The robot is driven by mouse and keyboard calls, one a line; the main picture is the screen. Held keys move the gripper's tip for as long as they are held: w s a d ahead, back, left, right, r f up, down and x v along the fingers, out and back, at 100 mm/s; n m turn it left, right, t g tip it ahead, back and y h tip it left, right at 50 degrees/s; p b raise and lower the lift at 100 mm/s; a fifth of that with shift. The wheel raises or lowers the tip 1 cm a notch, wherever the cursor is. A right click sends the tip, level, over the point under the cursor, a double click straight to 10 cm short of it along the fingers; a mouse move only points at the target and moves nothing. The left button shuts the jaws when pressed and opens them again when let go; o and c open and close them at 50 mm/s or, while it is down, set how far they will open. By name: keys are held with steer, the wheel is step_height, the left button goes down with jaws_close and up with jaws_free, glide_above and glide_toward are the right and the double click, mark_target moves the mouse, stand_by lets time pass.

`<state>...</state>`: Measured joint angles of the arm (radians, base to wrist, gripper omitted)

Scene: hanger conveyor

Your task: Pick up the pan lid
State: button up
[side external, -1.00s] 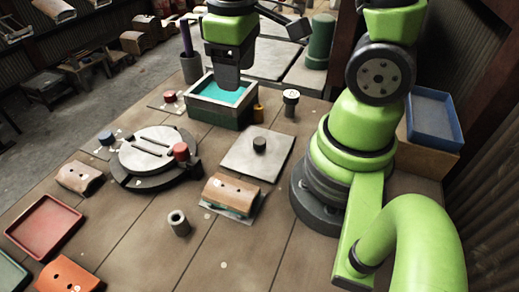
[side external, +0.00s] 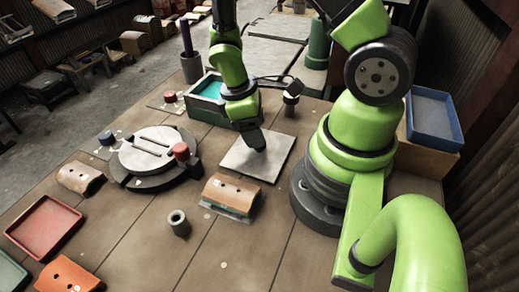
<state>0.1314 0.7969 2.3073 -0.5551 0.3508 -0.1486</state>
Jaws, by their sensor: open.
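The pan lid (side external: 242,160) appears to be the flat, pale grey square plate lying on the brown table, left of my arm's base. My gripper (side external: 257,148) is down over its middle, with the fingers pointing down. The gripper hides the lid's dark centre knob. The jaws are open. I cannot tell from this view whether the fingers touch the knob or the plate.
A green box (side external: 205,112) with a teal inside stands behind the lid. A curved tan piece (side external: 231,193) sits close in front. A round slotted disc (side external: 150,149) with a red knob (side external: 181,151) is to the left. A small grey cylinder (side external: 179,223) stands nearer the camera.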

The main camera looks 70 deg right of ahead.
steer(key=shift+x, duration=2)
steer(key=shift+c, duration=0.4)
steer(key=c, duration=0.9)
